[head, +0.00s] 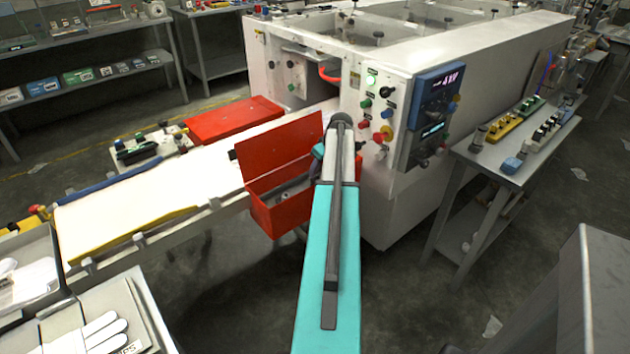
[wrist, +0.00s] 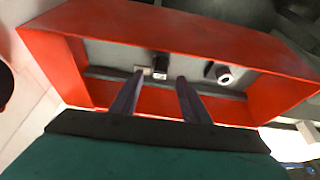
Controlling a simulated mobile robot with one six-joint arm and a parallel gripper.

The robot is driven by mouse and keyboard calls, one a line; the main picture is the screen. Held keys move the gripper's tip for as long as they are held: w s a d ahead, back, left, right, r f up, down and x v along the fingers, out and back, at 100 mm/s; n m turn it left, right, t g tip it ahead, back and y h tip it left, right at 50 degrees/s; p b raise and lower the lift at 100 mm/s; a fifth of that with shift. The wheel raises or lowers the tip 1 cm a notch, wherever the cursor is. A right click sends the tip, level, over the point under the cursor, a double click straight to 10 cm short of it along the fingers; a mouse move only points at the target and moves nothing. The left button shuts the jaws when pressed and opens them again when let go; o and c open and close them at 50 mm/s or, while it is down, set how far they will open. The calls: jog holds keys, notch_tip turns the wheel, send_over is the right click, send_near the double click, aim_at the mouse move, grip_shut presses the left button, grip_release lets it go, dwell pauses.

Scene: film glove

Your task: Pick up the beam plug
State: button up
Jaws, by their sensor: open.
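An open red box (wrist: 255,105) fills much of the wrist view, with small parts on its grey floor. A small black part with a pale end (wrist: 160,66) lies straight beyond my fingertips. A pale cylinder with a dark hole in its end (wrist: 222,74) lies to its right. I cannot tell for sure which of these is the beam plug. My gripper (wrist: 160,80) is open, its two dark fingers reaching over the box's near wall, with nothing visibly held between them. In the head view the red box (head: 268,215) hangs beside the white machine, its contents barely visible.
The box's raised red lid (head: 275,150) stands behind its opening. The white machine (head: 375,200) with its control panel (head: 432,115) rises close on the right. A white conveyor bed (head: 130,205) runs to the left. A side table (head: 510,160) holds several small parts.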

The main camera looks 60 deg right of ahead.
jog(key=shift+f, duration=0.1)
dwell(0.3)
jog(key=shift+p+x, duration=0.7)
jog(key=shift+x, duration=1.9)
grip_shut()
